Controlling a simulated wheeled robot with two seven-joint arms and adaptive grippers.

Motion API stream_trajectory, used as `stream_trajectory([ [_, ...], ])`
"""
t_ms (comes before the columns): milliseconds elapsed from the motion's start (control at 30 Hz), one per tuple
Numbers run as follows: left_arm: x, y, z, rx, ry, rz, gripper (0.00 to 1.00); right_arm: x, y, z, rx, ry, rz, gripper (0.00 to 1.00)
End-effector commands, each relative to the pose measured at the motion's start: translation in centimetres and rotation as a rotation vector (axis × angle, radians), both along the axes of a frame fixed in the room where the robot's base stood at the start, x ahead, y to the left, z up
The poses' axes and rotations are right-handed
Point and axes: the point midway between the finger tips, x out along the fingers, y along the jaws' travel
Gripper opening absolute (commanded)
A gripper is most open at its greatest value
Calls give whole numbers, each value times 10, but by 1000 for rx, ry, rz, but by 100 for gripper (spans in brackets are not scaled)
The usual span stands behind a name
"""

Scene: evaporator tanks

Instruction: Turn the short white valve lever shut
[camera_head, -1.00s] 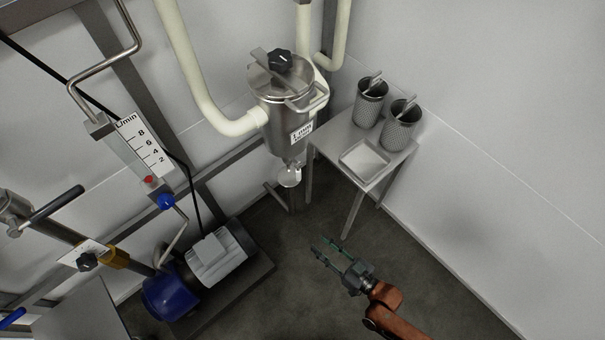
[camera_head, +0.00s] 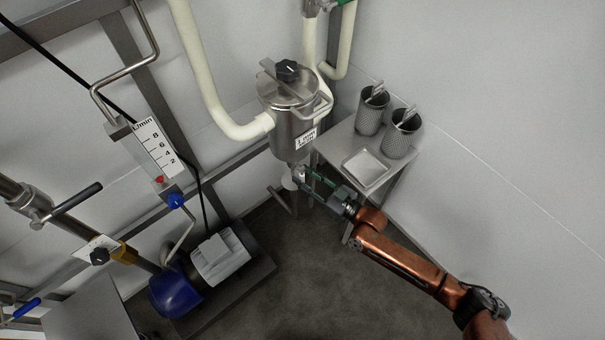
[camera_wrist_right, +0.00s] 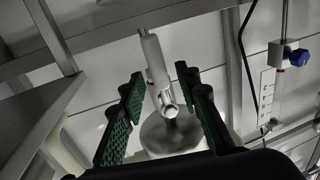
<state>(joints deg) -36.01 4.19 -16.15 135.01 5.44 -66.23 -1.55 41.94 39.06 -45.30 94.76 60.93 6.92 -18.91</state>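In the right wrist view the short white valve lever (camera_wrist_right: 156,62) stands between the two green finger pads, with visible gaps on both sides. A round metal part (camera_wrist_right: 172,136) sits behind the lever's lower end. My right gripper (camera_wrist_right: 160,88) is open around the lever. In the head view my right gripper (camera_head: 304,178) is at the outlet below the steel tank (camera_head: 292,128); the lever is too small there to make out clearly. My left gripper is not in view.
A steel side table (camera_head: 338,142) with two perforated cups (camera_head: 371,112) and a square tray (camera_head: 365,167) stands right of the tank, close to my right arm. A blue and grey pump (camera_head: 218,262) is lower left. A flow meter (camera_head: 155,148) hangs on the left. Dark floor is open below.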

Motion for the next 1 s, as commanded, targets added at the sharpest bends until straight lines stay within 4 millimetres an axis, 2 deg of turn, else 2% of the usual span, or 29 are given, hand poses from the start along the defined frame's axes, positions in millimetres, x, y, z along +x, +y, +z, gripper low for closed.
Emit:
stream_trajectory([
  [100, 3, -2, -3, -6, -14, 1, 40, 6, 7, -1, 1, 1, 0, 30],
  [400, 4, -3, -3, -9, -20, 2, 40, 8, 9, 1, 0, 0, 1, 30],
  [833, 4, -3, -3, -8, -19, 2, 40, 7, 8, 1, 0, 0, 0, 1],
  [1000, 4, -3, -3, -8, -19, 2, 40, 7, 8, 1, 0, 0, 0, 0],
])
